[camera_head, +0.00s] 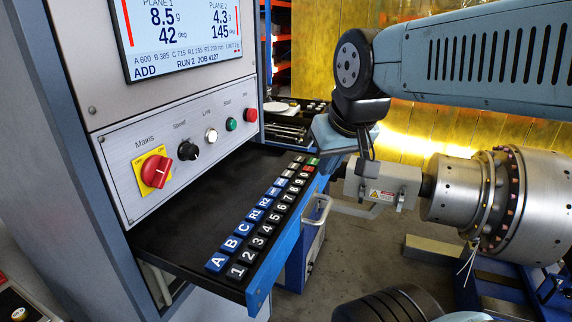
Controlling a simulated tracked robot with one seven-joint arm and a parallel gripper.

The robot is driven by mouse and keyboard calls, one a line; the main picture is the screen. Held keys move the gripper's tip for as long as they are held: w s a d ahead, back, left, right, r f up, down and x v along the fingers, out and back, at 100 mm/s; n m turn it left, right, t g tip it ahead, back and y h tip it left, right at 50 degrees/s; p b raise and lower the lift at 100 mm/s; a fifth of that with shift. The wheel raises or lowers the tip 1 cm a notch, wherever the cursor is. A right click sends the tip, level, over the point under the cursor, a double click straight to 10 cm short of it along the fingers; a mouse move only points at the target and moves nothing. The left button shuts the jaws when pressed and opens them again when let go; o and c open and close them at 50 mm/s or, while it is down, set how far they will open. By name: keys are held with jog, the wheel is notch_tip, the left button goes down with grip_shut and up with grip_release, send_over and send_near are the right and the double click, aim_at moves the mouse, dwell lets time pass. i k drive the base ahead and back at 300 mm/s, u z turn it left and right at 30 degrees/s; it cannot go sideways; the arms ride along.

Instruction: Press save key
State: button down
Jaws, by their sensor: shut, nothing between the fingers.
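The keypad's lettered and numbered keys (258,222) run in rows along the right side of a black shelf below the display. At their far end are a small green key (313,162) and a red key (309,169). Their legends are too small to read, so I cannot tell which key is save. The display (182,36) shows two planes, 8.5 g at 42 deg and 4.3 g at 145 deg, with "ADD" and "RUN 2 JOB 4127". My gripper (342,140) is shut and empty near the keypad's far end. Its fingertips are hard to make out; contact with a key cannot be told.
A red Mains switch (156,171) and several knobs and buttons sit on the panel (185,140) left of the keys. A grey labelled housing (383,187) and a large metal rotor (530,205) stand right of my gripper. The shelf's black surface (190,215) is clear.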

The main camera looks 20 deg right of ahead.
aim_at(293, 166)
jog(key=z, duration=0.6)
jog(key=k, duration=0.6)
jog(key=u, duration=0.4)
